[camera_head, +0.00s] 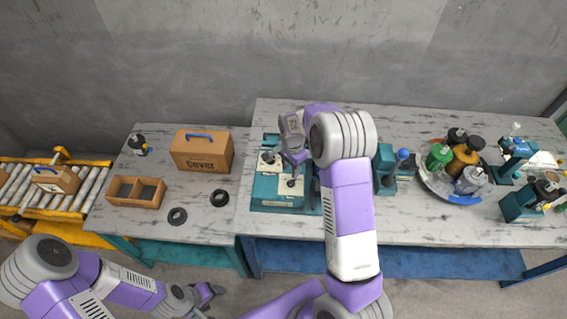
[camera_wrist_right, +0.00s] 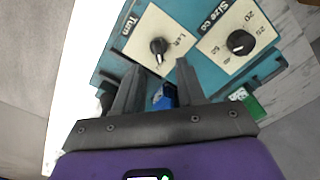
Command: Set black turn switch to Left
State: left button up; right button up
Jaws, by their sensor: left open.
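The black turn switch (camera_wrist_right: 157,48) is a round knob on a white plate marked "Turn" and "Left" in the right wrist view. The plate is on the teal control box (camera_head: 268,192), below my right gripper in the head view. My right gripper (camera_wrist_right: 160,68) is open, its two fingers apart just short of the switch, with nothing between them. I cannot tell whether a finger touches the switch, or exactly where its pointer is set. My left gripper (camera_head: 210,297) is open and empty in front of the left table, at the bottom of the head view.
A second black knob (camera_wrist_right: 240,42), on a plate marked "Size", sits right beside the switch. A round holder with bottles (camera_head: 455,190) stands at right.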

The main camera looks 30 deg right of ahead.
aim_at(291, 180)
notch_tip(291, 180, down, 7)
jog(key=shift+s+d+r, duration=0.1)
jog(key=shift+d+r, duration=0.05)
jog(key=shift+c, duration=0.3)
grip_shut()
